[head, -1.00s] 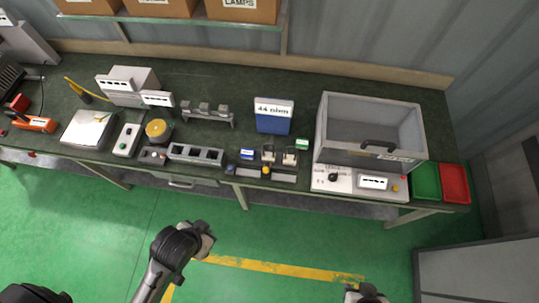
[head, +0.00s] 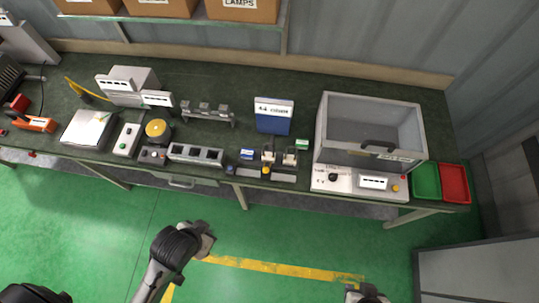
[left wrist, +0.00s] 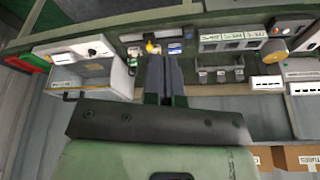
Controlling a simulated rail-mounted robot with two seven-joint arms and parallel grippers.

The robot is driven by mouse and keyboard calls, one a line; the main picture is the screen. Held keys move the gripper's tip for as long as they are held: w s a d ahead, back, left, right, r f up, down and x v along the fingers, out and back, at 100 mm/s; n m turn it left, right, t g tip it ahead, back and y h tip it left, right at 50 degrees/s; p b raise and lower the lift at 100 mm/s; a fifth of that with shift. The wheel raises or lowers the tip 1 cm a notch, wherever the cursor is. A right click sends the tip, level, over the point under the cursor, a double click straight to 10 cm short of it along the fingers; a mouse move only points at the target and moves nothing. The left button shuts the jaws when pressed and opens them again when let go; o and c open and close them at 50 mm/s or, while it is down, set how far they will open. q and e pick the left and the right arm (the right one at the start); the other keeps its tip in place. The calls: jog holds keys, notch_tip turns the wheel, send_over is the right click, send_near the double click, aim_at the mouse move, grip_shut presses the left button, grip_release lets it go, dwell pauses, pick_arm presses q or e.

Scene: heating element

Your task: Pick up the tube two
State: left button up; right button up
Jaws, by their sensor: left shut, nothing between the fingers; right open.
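I cannot make out for certain which thing is tube two. A grey rack (head: 207,113) with three upright holders stands at the back of the bench; it also shows in the left wrist view (left wrist: 216,74). A grey tray (head: 195,154) with three labelled compartments sits in front of it, and also shows in the left wrist view (left wrist: 242,40). My left gripper (left wrist: 164,60) is shut and empty, pointing toward the bench, apart from everything. My right gripper (head: 366,294) is at the bottom edge of the head view, open, well short of the bench; its fingers are barely visible.
A large grey open box (head: 368,125) with a handle stands at the right of the bench. Green (head: 426,181) and red (head: 455,184) trays are beside it. A blue block (head: 274,117) with a white display stands mid-bench. The green floor before the bench is clear.

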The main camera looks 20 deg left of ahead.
pick_arm(q)
jog(key=o, duration=0.7)
